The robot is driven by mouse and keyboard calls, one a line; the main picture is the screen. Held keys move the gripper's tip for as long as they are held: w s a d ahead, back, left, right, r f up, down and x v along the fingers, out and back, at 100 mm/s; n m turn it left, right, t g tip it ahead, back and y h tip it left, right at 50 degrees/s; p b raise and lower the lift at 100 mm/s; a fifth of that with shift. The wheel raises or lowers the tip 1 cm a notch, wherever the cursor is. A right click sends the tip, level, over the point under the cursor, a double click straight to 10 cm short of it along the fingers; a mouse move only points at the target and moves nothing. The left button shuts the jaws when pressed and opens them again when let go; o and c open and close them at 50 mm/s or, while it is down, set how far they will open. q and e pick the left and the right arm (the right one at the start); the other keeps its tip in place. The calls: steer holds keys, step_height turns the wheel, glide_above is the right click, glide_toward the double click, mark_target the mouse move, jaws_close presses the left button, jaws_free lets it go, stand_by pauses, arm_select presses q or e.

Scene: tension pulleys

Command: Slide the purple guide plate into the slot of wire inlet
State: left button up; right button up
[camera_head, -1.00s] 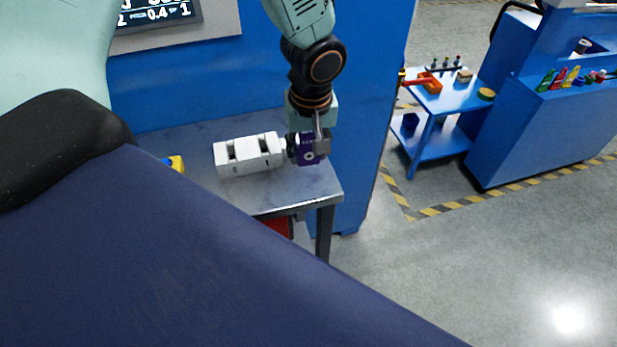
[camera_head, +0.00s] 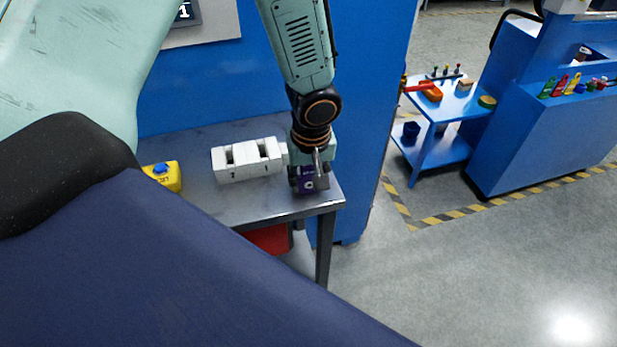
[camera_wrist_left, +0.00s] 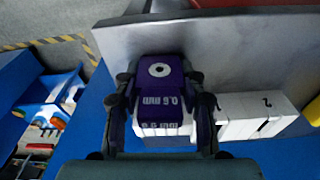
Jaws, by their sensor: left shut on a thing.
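The purple guide plate (camera_head: 308,183) is held by my left gripper (camera_head: 310,180) above the right end of the table. In the left wrist view the purple guide plate (camera_wrist_left: 160,72) sits between both fingers of the left gripper (camera_wrist_left: 161,100), with a round hole and "0.6 mm" lettering. The white block (camera_head: 247,162), which looks like the wire inlet, stands on the table just left of the gripper. It has dark slots in its top and also shows in the left wrist view (camera_wrist_left: 255,112). Whether the plate touches the table or block is unclear. My right gripper is out of view.
The grey metal table (camera_head: 240,206) has bare room in front of the block. A yellow container (camera_head: 163,177) with a blue cap stands at its left. A blue cabinet wall (camera_head: 365,110) rises behind. A blue cart (camera_head: 445,105) stands farther right.

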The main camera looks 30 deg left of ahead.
mark_target(308, 167)
arm_select(q)
steer(key=o, duration=0.8)
steer(key=shift+f, duration=0.1)
steer(key=o, duration=0.5)
steer(key=shift+c, duration=0.2)
steer(key=shift+r+p, duration=0.3)
steer(key=shift+p, duration=0.25)
steer(key=r, duration=0.2)
steer(key=s+r, duration=0.1)
steer(key=r, duration=0.1)
steer(key=d+r+p, duration=0.1)
steer(key=r, duration=0.2)
steer(key=shift+s+r, duration=0.1)
steer(key=shift+s, duration=0.1)
